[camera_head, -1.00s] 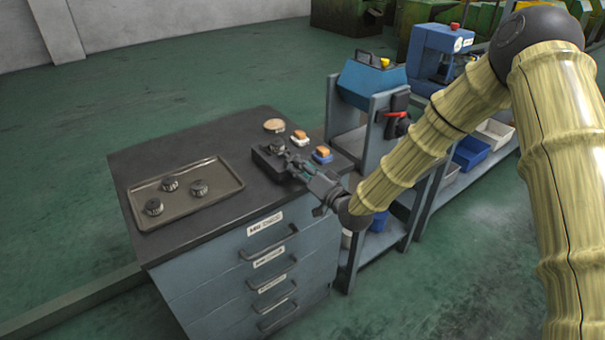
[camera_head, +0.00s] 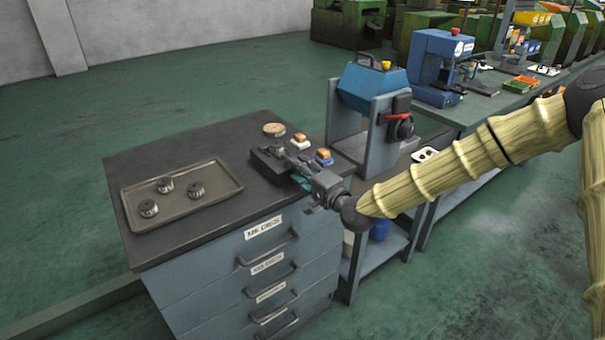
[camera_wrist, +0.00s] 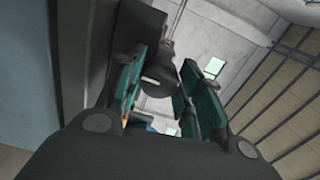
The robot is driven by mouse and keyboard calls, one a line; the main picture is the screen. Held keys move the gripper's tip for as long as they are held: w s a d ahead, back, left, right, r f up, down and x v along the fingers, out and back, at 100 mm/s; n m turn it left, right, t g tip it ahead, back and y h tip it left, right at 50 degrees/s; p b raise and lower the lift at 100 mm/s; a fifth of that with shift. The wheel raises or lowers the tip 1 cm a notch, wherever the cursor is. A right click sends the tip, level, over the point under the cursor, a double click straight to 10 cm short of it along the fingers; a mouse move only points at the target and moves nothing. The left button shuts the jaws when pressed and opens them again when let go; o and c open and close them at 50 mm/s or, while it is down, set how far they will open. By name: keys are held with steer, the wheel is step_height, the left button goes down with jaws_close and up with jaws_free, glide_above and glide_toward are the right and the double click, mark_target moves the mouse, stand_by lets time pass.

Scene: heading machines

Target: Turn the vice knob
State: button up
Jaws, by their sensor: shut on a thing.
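The small dark vice (camera_head: 266,162) sits on the cabinet's black top, near its right edge. My gripper (camera_head: 294,169) reaches it from the right, low over the top, and covers part of it. In the wrist view the dark round vice knob (camera_wrist: 156,80), with a pale mark on its face, shows between the green-padded fingers of my gripper (camera_wrist: 158,92). The gripper is shut on the knob. The exact finger contact is hard to see, and the knob is hidden in the head view.
A brown tray (camera_head: 228,186) with 3 dark knurled parts lies at left on the cabinet (camera_head: 180,238). A round wooden piece (camera_head: 274,129) and two orange-topped blocks (camera_head: 323,157) sit close behind the vice. A blue machine (camera_head: 372,85) stands right of the cabinet.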

stand_by(0.3)
steer(key=o, duration=1)
steer(key=shift+d, duration=0.1)
steer(key=v, duration=1.2)
steer(key=shift+f, duration=0.1)
